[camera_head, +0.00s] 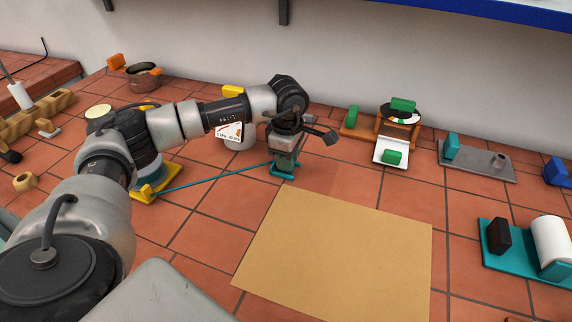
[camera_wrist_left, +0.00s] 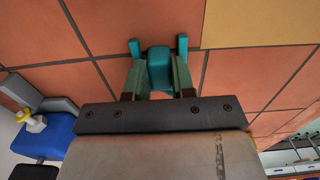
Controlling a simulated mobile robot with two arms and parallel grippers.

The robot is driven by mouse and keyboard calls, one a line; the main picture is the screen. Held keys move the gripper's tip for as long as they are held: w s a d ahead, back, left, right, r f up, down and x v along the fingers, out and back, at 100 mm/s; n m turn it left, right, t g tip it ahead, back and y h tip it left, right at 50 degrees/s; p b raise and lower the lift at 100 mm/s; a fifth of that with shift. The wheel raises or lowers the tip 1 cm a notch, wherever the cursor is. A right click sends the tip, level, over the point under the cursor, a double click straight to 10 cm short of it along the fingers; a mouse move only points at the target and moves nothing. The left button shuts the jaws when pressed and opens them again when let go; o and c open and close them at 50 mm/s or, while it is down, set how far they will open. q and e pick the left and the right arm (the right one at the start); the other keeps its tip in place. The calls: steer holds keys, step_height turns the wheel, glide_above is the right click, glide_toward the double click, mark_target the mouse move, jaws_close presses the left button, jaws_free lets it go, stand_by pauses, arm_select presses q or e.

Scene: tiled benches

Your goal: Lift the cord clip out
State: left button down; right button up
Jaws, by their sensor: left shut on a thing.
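My left gripper (camera_head: 284,163) points down over the tiled bench and is shut on a teal piece (camera_head: 281,176), which looks like the cord clip. In the left wrist view, the teal block (camera_wrist_left: 160,68) sits between the two fingers of the gripper (camera_wrist_left: 158,82), with a teal prong on each side. A thin teal cord (camera_head: 215,177) runs straight from the clip to a yellow base (camera_head: 158,190) at the left. Whether the clip touches the tiles is hard to tell. My right gripper is not in view.
A tan mat (camera_head: 345,255) lies just right of the gripper. A white tub (camera_head: 240,140) stands behind my left arm. A wooden stand with green blocks (camera_head: 393,157), a grey plate (camera_head: 480,162) and a teal roll holder (camera_head: 505,262) stand to the right.

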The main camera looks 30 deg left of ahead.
arm_select(q)
steer(key=shift+r+p, duration=1.6)
steer(key=shift+r, duration=0.95)
